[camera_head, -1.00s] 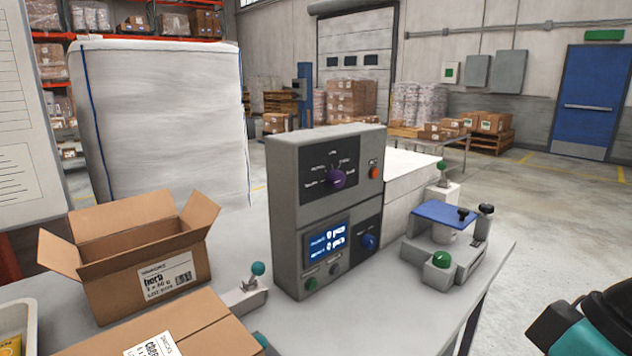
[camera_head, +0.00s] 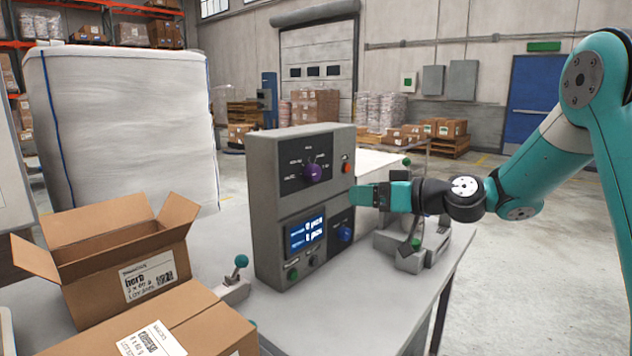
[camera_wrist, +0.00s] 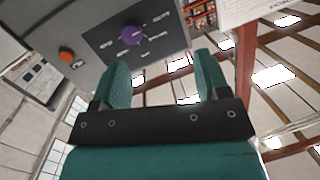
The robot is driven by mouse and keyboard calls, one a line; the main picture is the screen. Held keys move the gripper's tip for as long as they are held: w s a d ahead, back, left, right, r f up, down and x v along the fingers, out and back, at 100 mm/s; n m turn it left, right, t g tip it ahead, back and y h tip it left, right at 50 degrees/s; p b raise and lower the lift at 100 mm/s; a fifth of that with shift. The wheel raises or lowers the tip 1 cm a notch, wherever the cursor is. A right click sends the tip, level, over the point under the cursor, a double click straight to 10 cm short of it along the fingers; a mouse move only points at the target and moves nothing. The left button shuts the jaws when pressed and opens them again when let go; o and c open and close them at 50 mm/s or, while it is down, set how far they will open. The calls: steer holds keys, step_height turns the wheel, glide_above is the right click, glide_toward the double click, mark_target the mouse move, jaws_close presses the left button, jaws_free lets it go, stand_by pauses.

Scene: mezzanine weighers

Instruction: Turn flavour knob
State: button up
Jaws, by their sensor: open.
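The flavour knob is a purple dial (camera_head: 313,172) on the dark upper panel of a grey control box (camera_head: 262,190), with printed labels around it. In the wrist view the purple knob (camera_wrist: 132,35) shows above and just left of the gap between my fingers. My gripper (camera_head: 362,195) is at the right side of the box, below and right of the knob, with its fingers pointing left. In the wrist view my gripper (camera_wrist: 160,85) is open and empty, with both teal fingers apart. It does not touch the knob.
A red button (camera_head: 346,168) sits right of the knob. A display (camera_head: 305,234) and a blue knob (camera_head: 345,233) are below. Open herb carton (camera_head: 140,270) and a second carton (camera_head: 190,325) stand at left. A small lever with a teal ball (camera_head: 241,261) stands before the box.

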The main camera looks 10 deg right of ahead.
steer(key=w+d+t, duration=0.2)
steer(key=d, duration=0.3)
steer(key=m+p, duration=0.1)
steer(key=p, duration=0.6)
glide_toward(317, 175)
steer(key=x, duration=1)
steer(key=shift+c, duration=0.3)
steer(key=shift+s, duration=0.1)
steer(key=c, duration=0.9)
